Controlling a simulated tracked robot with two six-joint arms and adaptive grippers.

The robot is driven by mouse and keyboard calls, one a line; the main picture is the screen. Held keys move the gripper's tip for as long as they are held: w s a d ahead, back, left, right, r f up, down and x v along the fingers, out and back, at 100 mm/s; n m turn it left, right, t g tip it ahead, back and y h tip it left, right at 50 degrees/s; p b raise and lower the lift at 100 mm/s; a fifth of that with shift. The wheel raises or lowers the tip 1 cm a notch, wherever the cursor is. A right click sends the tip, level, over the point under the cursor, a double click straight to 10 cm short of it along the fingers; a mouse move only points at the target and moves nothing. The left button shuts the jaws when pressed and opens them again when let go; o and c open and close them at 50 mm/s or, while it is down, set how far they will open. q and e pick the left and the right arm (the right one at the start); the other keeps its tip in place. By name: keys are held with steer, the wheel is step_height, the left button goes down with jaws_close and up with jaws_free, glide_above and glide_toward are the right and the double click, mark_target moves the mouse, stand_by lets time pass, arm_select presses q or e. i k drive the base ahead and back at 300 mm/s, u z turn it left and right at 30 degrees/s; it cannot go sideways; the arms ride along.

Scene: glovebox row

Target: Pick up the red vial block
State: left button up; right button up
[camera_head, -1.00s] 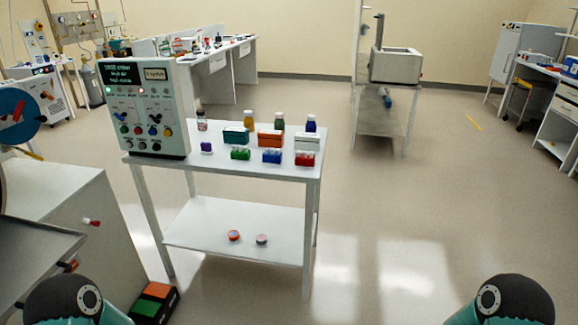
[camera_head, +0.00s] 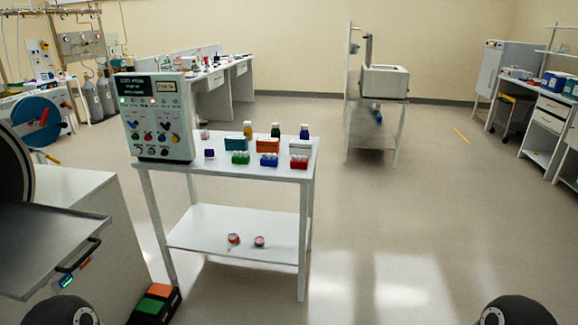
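The red vial block (camera_head: 299,162) sits at the front right of the white table (camera_head: 255,172), near its right edge. A blue vial block (camera_head: 269,160) and a green vial block (camera_head: 240,158) stand to its left in the same front row. A white box (camera_head: 300,147) is just behind the red block. Only dark rounded parts of my two arms show at the bottom edge, far from the table. Both grippers are out of the picture.
A control panel box (camera_head: 155,117) stands at the table's left end. Orange (camera_head: 267,145) and teal (camera_head: 237,143) boxes and several bottles stand behind the blocks. A cabinet with a grey tray (camera_head: 45,240) is at near left. Open floor (camera_head: 400,230) lies to the right.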

mark_target(298, 164)
steer(key=u, duration=0.05)
steer(key=i, duration=1)
steer(key=z, duration=1.9)
steer(key=i, duration=3.35)
steer(key=u, duration=0.45)
